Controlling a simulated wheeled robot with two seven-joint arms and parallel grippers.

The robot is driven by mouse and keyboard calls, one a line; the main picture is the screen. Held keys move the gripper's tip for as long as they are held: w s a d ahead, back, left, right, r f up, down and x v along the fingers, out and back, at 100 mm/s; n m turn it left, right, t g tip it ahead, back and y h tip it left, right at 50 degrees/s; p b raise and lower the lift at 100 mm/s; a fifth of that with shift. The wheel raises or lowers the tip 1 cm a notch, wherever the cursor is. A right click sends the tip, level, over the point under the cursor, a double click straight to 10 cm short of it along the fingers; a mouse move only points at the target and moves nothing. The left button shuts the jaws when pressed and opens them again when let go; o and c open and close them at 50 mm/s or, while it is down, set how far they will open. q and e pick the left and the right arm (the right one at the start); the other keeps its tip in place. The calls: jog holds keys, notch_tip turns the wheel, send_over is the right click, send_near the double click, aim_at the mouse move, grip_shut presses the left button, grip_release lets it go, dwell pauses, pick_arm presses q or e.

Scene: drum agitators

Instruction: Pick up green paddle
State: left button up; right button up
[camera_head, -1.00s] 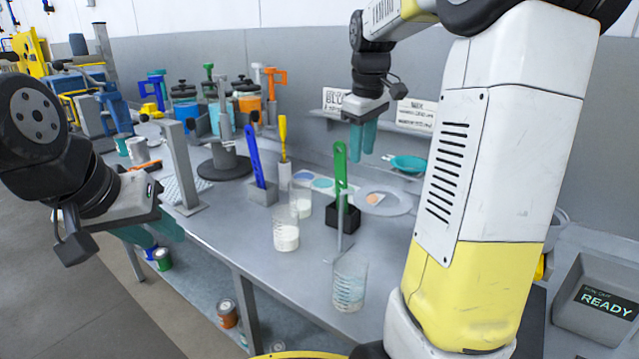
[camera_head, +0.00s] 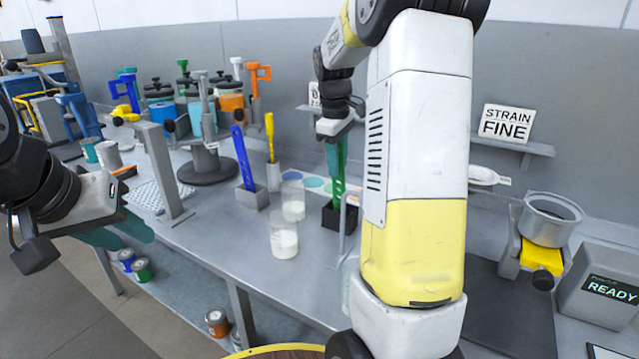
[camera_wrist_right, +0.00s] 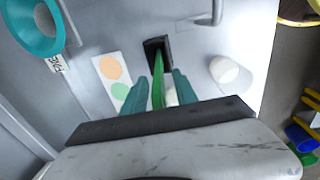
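The green paddle (camera_head: 336,186) stands upright in a black holder (camera_head: 340,218) on the bench. In the right wrist view the paddle (camera_wrist_right: 158,88) lies between the two teal fingers of my right gripper (camera_wrist_right: 158,92), with a gap on each side, and its lower end is in the black holder (camera_wrist_right: 157,45). In the head view my right gripper (camera_head: 336,152) is over the paddle's upper part, with its fingers pointing down. My left gripper (camera_head: 118,234) is open and empty in front of the bench's left part.
A blue paddle (camera_head: 242,158) and a yellow paddle (camera_head: 270,138) stand in holders to the left. Glass beakers (camera_head: 284,240) with white contents stand in front. A strainer pot (camera_head: 551,218) and a READY device (camera_head: 600,284) are at the right.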

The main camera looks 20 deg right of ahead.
jog(key=shift+d+f, duration=0.1)
jog(key=shift+f, duration=0.65)
grip_shut()
jog(key=shift+r, duration=0.1)
